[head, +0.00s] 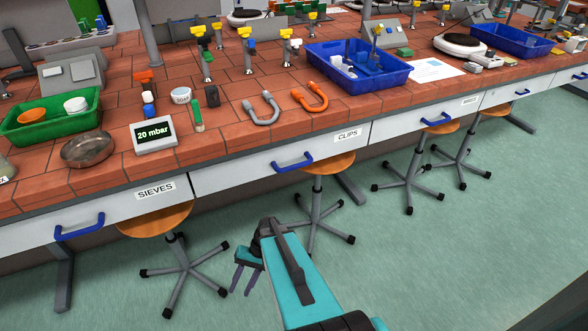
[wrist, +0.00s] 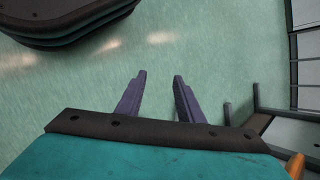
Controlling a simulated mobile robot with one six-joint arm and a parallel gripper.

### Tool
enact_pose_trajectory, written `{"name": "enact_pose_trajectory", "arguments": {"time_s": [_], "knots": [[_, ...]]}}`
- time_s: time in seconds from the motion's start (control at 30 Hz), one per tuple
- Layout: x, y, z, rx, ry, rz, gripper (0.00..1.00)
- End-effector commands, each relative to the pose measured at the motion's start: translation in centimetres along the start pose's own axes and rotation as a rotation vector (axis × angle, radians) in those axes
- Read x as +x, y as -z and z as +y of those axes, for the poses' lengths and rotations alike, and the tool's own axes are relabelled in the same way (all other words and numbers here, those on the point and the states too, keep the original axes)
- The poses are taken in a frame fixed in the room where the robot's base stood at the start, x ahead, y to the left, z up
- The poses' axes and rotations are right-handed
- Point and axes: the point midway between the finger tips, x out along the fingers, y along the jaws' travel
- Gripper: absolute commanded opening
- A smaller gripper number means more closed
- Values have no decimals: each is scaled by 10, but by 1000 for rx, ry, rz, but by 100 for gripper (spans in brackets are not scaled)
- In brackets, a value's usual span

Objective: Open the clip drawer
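The clip drawer (head: 240,176) is a white front under the tiled bench, with a label (head: 347,136) reading CLIPS at its right end. Its blue handle (head: 292,162) is near the middle of the front. The drawer looks shut. My gripper (head: 241,280) is below and in front of the drawer, apart from the handle and pointing down toward the floor. In the wrist view my gripper (wrist: 160,85) has its two purple fingers spread with only green floor between them. The drawer handle is not seen in the wrist view.
The sieves drawer (head: 120,208) with its own blue handle (head: 80,228) is to the left. Stools (head: 328,164) stand under and before the bench, one close behind my gripper. The bench top (head: 235,140) holds tubing, trays and a 20 mbar display (head: 153,134). Open floor (head: 450,260) lies right.

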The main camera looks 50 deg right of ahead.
Motion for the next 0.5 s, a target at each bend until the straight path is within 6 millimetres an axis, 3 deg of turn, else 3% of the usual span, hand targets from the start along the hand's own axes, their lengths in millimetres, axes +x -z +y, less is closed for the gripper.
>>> {"name": "enact_pose_trajectory", "arguments": {"time_s": [0.1,0.5], "knots": [[-32,24,-1,42,104,44,34],[-159,79,13,131,439,204,34]]}}
